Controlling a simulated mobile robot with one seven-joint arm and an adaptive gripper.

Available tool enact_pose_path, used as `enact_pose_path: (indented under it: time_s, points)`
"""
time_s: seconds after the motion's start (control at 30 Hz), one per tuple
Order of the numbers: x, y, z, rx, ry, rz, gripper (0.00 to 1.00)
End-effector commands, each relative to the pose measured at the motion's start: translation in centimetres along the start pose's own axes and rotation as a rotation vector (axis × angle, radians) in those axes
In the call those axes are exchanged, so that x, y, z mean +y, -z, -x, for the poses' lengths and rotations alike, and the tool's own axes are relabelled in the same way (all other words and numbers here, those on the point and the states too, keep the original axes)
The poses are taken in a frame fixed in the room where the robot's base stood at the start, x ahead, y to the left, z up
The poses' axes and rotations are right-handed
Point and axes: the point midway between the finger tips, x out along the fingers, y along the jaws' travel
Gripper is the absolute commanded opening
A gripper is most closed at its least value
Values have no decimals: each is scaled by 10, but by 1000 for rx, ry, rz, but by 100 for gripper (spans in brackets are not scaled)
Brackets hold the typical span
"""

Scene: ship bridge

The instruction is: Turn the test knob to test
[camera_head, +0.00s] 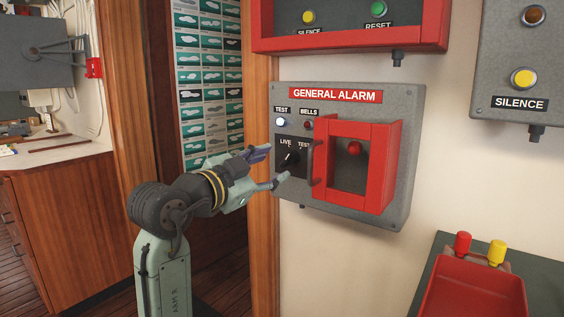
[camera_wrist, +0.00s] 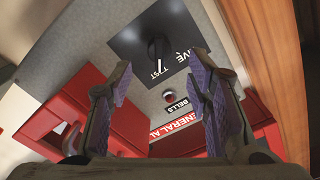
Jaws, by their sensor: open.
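The grey general alarm box (camera_head: 400,190) is on the wall. The black test knob (camera_head: 291,158) is at its left, on a dark plate marked LIVE and TEST. In the head view its white pointer mark is small, so its exact setting is hard to read. In the wrist view the knob (camera_wrist: 158,48) stands ahead of my fingers, near the top of the picture. My gripper (camera_head: 272,167) is open and empty, just left of the knob. Its two purple-padded fingers (camera_wrist: 160,90) are spread apart and do not appear to touch the knob.
A red hinged guard frame (camera_head: 380,165) around a red button (camera_head: 354,149) juts out right of the knob. A white test lamp (camera_head: 280,122) and a red bells lamp (camera_head: 308,125) sit above it. A wooden door post (camera_head: 262,230) stands behind my gripper. A red tray (camera_head: 470,295) is at lower right.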

Motion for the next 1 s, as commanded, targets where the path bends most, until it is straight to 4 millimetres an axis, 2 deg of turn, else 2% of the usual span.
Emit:
enact_pose_path:
  time_s: [0.1,0.3,0.43,0.77,0.87,0.97,1.0]
  points:
    - [-1,0,26,0,3,-2,46]
    - [0,0,53,0,1,-1,46]
    - [0,0,60,0,-1,0,46]
    - [-1,0,61,1,7,2,46]
    - [-17,0,70,14,88,21,46]
    - [-55,-1,96,51,287,63,46]
    - [-74,-1,114,73,392,79,46]
